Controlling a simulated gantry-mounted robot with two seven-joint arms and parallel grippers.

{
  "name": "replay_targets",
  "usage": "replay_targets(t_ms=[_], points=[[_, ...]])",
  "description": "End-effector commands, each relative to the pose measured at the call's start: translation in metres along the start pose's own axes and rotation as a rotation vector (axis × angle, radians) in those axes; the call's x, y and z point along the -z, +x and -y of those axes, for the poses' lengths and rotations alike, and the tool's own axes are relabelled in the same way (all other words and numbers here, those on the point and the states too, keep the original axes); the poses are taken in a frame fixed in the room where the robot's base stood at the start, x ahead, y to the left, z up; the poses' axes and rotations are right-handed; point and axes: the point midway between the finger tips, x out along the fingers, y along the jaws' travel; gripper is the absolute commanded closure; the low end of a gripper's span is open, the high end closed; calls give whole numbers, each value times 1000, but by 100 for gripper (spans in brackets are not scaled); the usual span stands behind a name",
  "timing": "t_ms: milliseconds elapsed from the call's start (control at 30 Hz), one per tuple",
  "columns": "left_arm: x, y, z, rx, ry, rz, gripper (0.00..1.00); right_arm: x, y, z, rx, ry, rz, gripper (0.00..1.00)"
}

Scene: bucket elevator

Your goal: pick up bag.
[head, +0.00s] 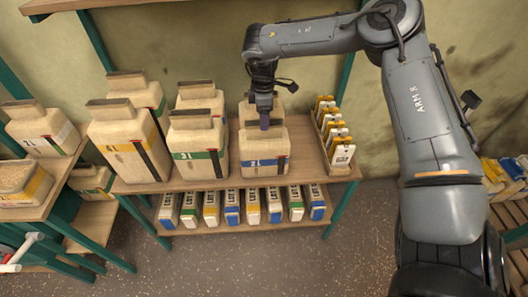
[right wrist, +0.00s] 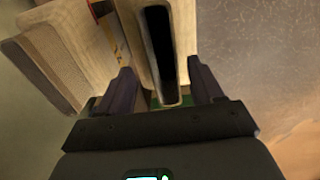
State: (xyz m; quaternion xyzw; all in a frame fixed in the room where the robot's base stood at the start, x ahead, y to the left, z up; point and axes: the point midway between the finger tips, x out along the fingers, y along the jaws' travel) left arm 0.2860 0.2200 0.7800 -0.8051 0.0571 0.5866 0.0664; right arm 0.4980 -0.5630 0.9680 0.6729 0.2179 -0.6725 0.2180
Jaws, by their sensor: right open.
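Several beige bags with coloured stripes and brown tops stand on the upper shelf; the task does not say which one. A blue-striped bag (head: 263,160) stands at the front right of the group. My right gripper (head: 264,112) points down at its top in the head view. In the right wrist view, the open fingers (right wrist: 163,84) stand on either side of a pale part with a long dark slot (right wrist: 158,45). I cannot tell whether they touch it. A green-striped bag (head: 198,158) stands left of the blue-striped one. My left gripper is not in view.
The wooden shelf (head: 170,187) has green legs. A row of pale boxes (head: 253,207) fills the lower shelf. A rack of small white and yellow packs (head: 335,135) stands close on the right. Another bench with bags (head: 45,130) stands left. The floor in front is clear.

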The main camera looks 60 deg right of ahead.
Motion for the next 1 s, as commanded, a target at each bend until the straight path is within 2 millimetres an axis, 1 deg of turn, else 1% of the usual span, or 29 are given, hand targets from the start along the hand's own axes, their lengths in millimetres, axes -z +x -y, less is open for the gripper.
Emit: replay_targets(t_ms=[33,100,200,300,567,667,1000], points=[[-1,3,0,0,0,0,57,-1,8,2,3,0,1,34],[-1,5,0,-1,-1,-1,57,-2,18,4,3,0,2,34],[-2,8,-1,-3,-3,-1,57,-2,31,5,2,0,1,34],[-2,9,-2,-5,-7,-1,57,-2,40,4,1,1,2,34],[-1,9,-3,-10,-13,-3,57,-2,41,4,0,0,0,34],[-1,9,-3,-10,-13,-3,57,-2,41,4,0,0,0,48],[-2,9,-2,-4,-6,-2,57,-2,41,4,0,0,1,100]])
